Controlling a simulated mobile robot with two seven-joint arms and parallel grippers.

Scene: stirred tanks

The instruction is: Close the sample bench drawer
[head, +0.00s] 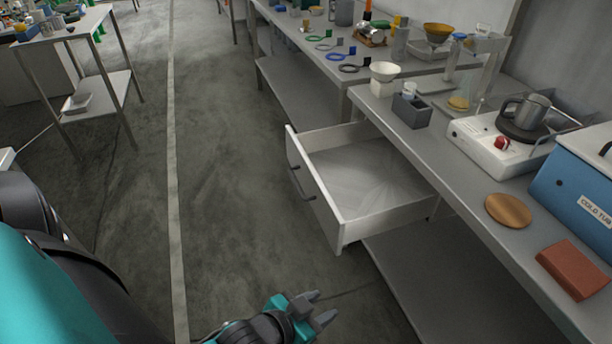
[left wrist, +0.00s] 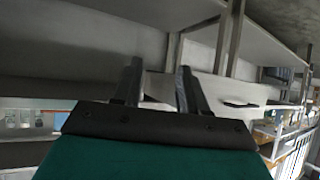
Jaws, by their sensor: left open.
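The sample bench drawer (head: 365,178) stands pulled far out from under the bench in the head view. It is white and looks empty, and its front panel (head: 318,195) carries a dark handle (head: 300,181). My left gripper (head: 320,307) is open and empty, low in the head view, below and apart from the drawer's near front corner. In the left wrist view its two fingers (left wrist: 160,78) are spread with nothing between them. A pale panel with a dark handle (left wrist: 240,105) shows to their right. My right gripper is not in view.
The bench top (head: 455,185) holds a hot plate (head: 490,147) with a metal jug, a grey box (head: 411,111), a round wooden disc (head: 508,210), a red-brown block (head: 574,270) and a blue tub (head: 580,180). Floor left of the drawer is clear.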

